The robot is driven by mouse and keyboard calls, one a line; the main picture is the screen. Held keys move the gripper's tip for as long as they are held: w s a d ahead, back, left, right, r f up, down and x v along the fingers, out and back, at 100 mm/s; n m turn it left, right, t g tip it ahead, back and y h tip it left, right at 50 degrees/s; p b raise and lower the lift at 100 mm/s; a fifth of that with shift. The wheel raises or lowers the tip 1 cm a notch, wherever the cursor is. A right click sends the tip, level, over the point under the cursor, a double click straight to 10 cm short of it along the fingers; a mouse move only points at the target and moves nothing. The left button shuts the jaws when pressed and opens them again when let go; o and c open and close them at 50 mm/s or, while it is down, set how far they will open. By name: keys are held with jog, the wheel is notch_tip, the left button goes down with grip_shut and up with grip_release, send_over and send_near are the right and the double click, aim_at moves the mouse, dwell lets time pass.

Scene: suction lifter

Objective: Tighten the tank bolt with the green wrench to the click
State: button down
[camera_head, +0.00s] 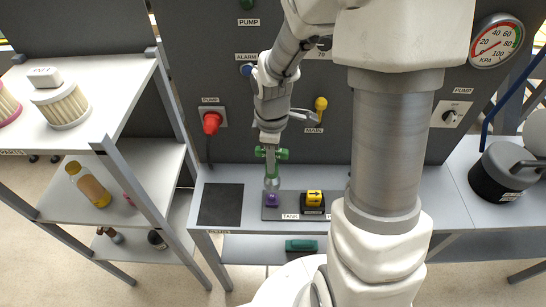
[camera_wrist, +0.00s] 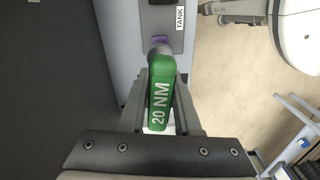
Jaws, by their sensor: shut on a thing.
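The green wrench (camera_head: 280,153) is held upright above the workbench in the head view, its grey lower end (camera_head: 271,183) pointing down. In the wrist view its green handle (camera_wrist: 160,98) reads "20 NM". My gripper (camera_head: 270,163) is shut on the wrench; in the wrist view the two fingers (camera_wrist: 161,95) lie on either side of the handle. The purple tank bolt (camera_head: 271,200) is on a grey plate by the TANK label, directly below the wrench end. It shows partly behind the wrench in the wrist view (camera_wrist: 161,40). I cannot tell whether the wrench touches the bolt.
A yellow block with an arrow (camera_head: 314,197) stands just right of the bolt. A black mat (camera_head: 221,205) lies left of it. The back panel carries a red knob (camera_head: 211,122) and a yellow MAIN handle (camera_head: 320,104). A shelf unit (camera_head: 120,85) stands at left.

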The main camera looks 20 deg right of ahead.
jog(key=shift+r, duration=0.15)
jog(key=shift+f+b, duration=1.65)
jog(key=shift+f, duration=0.75)
jog(key=shift+f, duration=0.1)
jog(key=shift+f, duration=0.6)
jog(key=shift+f, duration=0.25)
jog(key=shift+f, duration=0.15)
jog(key=shift+m, duration=1.4)
jog(key=shift+m, duration=1)
